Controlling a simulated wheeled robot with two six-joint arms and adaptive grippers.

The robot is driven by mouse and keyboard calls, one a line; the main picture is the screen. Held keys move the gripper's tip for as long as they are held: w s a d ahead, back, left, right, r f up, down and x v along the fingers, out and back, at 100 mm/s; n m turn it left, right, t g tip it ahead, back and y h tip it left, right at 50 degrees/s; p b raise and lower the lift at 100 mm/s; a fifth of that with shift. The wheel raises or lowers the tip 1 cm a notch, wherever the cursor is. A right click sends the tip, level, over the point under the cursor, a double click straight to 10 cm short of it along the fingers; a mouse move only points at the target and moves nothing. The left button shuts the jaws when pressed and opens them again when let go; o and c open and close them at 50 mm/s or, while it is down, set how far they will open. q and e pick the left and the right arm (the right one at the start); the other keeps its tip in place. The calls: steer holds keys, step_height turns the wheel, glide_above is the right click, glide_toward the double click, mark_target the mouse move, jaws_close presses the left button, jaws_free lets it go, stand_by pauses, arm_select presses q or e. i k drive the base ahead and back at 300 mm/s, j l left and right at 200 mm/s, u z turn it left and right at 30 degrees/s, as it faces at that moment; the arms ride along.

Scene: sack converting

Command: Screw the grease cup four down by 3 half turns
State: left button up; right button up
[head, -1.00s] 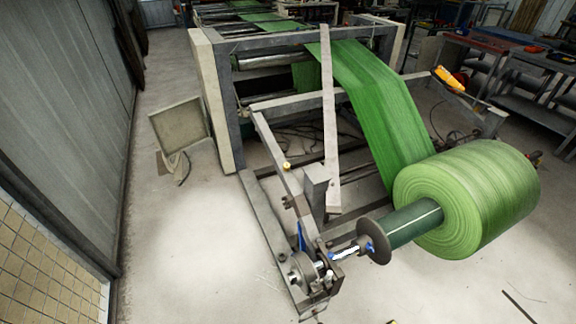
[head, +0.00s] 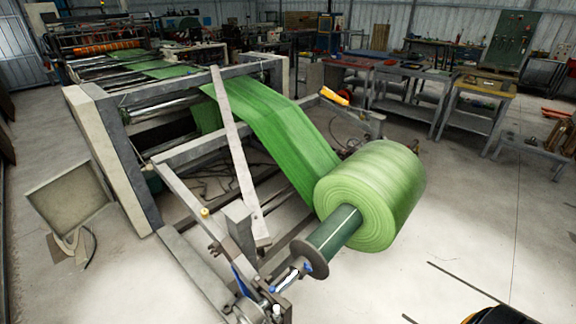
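No grease cup can be told for certain at this size, and I cannot tell which one is number four. A small yellow round fitting (head: 205,212) sits on the side beam of the unwind frame. Near the shaft end, at the bottom of the head view, a bearing area (head: 243,309) shows small metal and pale parts, partly cut off by the picture edge. Neither of my grippers is in view.
A large green roll (head: 365,195) on a shaft with a round flange (head: 309,258) feeds a green web into the machine. A pale panel (head: 68,195) leans at left. Workbenches (head: 410,75) stand behind. Floor at right is mostly clear; a dark, orange-edged object (head: 495,315) is cut off there.

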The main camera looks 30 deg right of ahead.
mark_target(204, 211)
steer(key=i+j, duration=0.55)
steer(key=j, duration=0.3)
steer(key=i+j, duration=0.3)
steer(key=i+j+z, duration=0.1)
steer(key=i+j, duration=0.2)
steer(key=j, duration=0.25)
